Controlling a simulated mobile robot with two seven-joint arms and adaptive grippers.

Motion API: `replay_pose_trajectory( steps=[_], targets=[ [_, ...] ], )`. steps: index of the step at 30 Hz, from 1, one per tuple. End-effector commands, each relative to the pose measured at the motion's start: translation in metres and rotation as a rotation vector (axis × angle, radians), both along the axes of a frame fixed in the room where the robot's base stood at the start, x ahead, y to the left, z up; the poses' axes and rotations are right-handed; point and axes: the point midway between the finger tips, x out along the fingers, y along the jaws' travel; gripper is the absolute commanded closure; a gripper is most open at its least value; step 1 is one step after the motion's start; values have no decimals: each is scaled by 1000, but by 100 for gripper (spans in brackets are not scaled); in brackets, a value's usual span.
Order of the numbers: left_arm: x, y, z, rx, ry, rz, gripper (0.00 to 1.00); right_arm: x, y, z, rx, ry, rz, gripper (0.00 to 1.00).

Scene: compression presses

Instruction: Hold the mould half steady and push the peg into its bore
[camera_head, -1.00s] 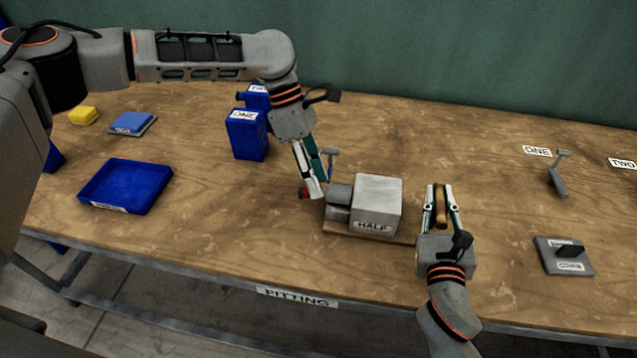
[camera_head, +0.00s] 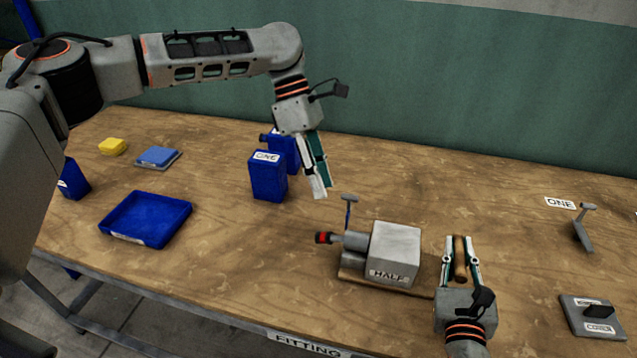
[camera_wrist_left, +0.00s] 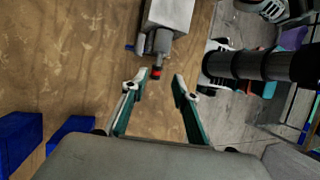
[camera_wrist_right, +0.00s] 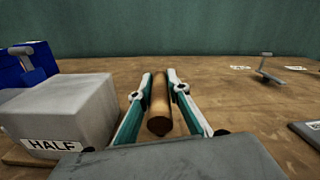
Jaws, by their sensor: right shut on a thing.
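The mould half (camera_head: 396,248) is a grey block labelled HALF on a wooden base (camera_head: 352,274). A grey cylinder (camera_head: 355,240) juts from its left side, with a dark, red-banded peg end (camera_head: 326,238) at its outer end. How deep the peg sits is hidden. My left gripper (camera_head: 317,190) is open and empty above and behind the peg end; the left wrist view shows the red end (camera_wrist_left: 156,72) ahead, beyond its spread fingers. My right gripper (camera_head: 460,240) is shut on a brown wooden bar (camera_wrist_right: 159,108), just right of the block.
A blue box labelled ONE (camera_head: 268,177) stands behind left, with another blue box beside it. A blue tray (camera_head: 147,220) lies left. A grey plate with a black handle (camera_head: 594,316) lies right.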

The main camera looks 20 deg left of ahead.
Motion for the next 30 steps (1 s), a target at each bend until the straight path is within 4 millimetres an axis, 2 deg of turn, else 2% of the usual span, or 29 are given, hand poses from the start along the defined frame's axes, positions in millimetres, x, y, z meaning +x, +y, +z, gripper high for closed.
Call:
replay_pose_trajectory(
  steps=[1,3,8,12,18,24,30],
  targets=[
    [1,0,-1,0,-3,3,88,0,1,0,1,0,2,100],
    [5,1,-5,-4,-20,11,100,0,1,0,1,0,2,100],
    [33,6,-26,-26,-122,64,100,0,1,0,1,0,2,100],
    [74,15,-50,-56,-287,117,100,0,1,0,1,0,2,100],
    [133,34,-70,-95,-562,156,100,0,1,0,1,0,2,100],
    [181,56,-71,-132,-856,142,100,0,1,0,1,0,2,100],
    [205,67,-63,-179,-1141,70,100,0,1,0,1,0,2,100]
  ],
)
